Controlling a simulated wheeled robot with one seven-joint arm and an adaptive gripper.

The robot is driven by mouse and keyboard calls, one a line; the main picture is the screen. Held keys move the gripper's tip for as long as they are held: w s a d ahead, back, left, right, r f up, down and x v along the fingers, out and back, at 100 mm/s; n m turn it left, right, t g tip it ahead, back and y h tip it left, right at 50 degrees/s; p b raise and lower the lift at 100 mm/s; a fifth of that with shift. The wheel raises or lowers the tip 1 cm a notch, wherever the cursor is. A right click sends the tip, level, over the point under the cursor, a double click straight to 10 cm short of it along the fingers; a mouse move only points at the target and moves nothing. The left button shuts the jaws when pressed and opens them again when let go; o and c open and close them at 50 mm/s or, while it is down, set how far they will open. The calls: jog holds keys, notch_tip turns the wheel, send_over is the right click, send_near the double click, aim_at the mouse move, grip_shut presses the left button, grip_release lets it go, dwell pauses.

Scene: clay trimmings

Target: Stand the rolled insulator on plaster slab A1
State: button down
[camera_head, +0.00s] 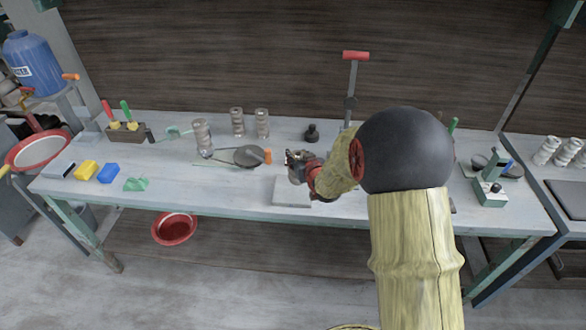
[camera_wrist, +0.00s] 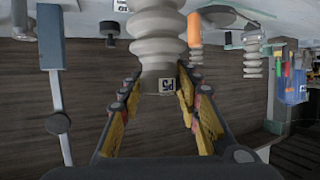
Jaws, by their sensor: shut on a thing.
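My gripper (camera_head: 299,166) is over the front middle of the bench in the head view. Its yellow-padded fingers (camera_wrist: 158,86) are shut on a pale grey ribbed rolled insulator (camera_wrist: 158,42), near the end with a small printed label. The insulator runs away from the fingers toward the bench top, and its far end leaves the frame. In the head view my gripper mostly hides it. A pale square plaster slab (camera_head: 291,194) lies just below my gripper at the bench's front edge; its marking is unreadable. I cannot tell whether the insulator touches the slab.
Several ribbed insulators stand behind left, one nearest (camera_head: 202,138). A dark round disc (camera_head: 247,157) with an orange-handled tool (camera_head: 267,156) lies left of my gripper. A black knob-like object (camera_head: 312,133) and a red-topped post (camera_head: 354,75) stand behind. Yellow and blue blocks (camera_head: 108,173) lie far left.

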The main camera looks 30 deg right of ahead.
jog(key=shift+w+a+f, duration=0.25)
jog(key=shift+w+f, duration=0.1)
jog(key=shift+f, duration=0.1)
jog(key=shift+w+a+f, duration=0.25)
jog(key=shift+w+f, duration=0.05)
jog(key=shift+f, duration=0.15)
jog(key=shift+w+f+b, duration=0.1)
jog(key=shift+f+b, duration=0.5)
jog(key=shift+f, duration=1.05)
jog(key=c, duration=1.3)
grip_release()
jog(key=shift+f, duration=0.1)
